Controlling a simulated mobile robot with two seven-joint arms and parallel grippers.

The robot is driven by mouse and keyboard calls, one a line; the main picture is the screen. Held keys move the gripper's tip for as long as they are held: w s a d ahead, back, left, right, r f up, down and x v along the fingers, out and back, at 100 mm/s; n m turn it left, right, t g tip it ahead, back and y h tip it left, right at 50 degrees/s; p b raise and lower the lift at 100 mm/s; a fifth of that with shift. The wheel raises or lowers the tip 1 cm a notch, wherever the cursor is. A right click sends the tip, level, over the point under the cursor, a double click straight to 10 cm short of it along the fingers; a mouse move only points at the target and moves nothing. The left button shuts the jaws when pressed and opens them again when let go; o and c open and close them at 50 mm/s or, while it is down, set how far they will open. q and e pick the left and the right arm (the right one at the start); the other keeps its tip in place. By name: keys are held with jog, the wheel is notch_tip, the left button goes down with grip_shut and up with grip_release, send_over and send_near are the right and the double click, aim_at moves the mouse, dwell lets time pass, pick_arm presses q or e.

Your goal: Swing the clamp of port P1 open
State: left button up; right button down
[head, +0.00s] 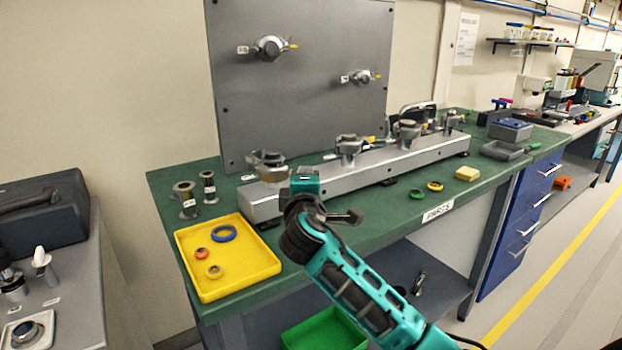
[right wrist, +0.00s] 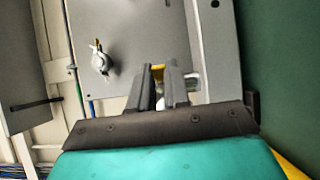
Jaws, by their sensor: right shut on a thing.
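Several silver clamped ports stand in a row on the long grey manifold bar (head: 380,165). The leftmost port (head: 266,160) stands beside my right gripper (head: 303,184); its label is too small to read, so I cannot confirm it is P1. In the right wrist view my right gripper (right wrist: 163,88) is shut on a yellow-tipped clamp lever (right wrist: 157,71), with a little silver metal visible between the fingers. The fingertips and lever are hidden in the head view behind the gripper body. How far the clamp is open cannot be told. My left gripper is not in view.
An upright grey panel (head: 310,110) with two more clamped ports stands behind the bar. A yellow tray (head: 240,285) with rings lies front left. Two metal fittings stand near it. Loose rings and a yellow block (head: 467,174) lie on the green bench to the right.

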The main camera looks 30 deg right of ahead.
jog(key=shift+s+a+r+m+g+h, duration=0.1)
jog(key=shift+s+a+m+g+h, duration=0.1)
jog(key=shift+a+m+g+h, duration=0.35)
jog(key=shift+s+a+m+g+h, duration=0.25)
jog(key=shift+a+m+h, duration=0.15)
jog(key=shift+h, duration=0.35)
jog(key=c, duration=1.1)
grip_release()
jog(key=v, duration=1.2)
jog(key=shift+s+a, duration=0.25)
jog(key=shift+a, duration=0.1)
